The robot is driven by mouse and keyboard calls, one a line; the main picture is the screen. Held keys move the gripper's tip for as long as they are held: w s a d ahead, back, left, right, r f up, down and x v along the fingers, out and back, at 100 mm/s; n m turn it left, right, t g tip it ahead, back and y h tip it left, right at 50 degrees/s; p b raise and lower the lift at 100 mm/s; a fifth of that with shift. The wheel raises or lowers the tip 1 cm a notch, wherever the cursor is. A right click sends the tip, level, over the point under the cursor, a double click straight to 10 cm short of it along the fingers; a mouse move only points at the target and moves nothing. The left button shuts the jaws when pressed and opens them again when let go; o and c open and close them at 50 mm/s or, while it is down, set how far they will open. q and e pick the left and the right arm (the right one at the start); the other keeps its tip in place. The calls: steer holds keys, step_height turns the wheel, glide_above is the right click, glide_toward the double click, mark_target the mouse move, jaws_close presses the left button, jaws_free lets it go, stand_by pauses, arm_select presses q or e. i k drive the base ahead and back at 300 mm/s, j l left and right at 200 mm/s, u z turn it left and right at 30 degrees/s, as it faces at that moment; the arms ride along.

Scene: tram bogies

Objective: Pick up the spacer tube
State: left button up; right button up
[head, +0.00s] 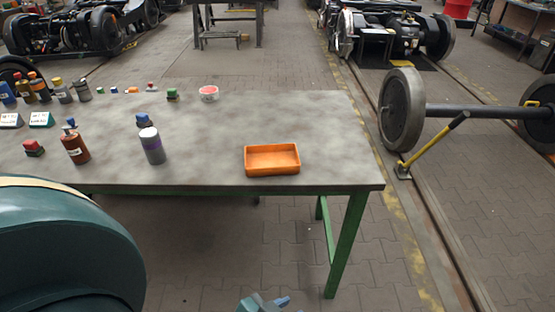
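I cannot make out a spacer tube for certain in the head view. A grey cylinder with a white top and a purple band (153,147) stands upright on the workbench (230,125); it looks more like a bottle. An empty-looking orange tray (272,168) sits near the bench's front right. A small blue-grey part, which looks like the tip of my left gripper (263,303), shows at the bottom edge, below and in front of the bench. Most of it is cut off, so its opening is hidden. My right gripper is not in view.
A brown bottle (75,146), a red-topped block (34,148) and several bottles and small parts stand on the bench's left. A pink-filled bowl (209,93) is at the back.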

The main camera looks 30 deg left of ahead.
mark_target(151, 141)
steer(key=u, duration=1.9)
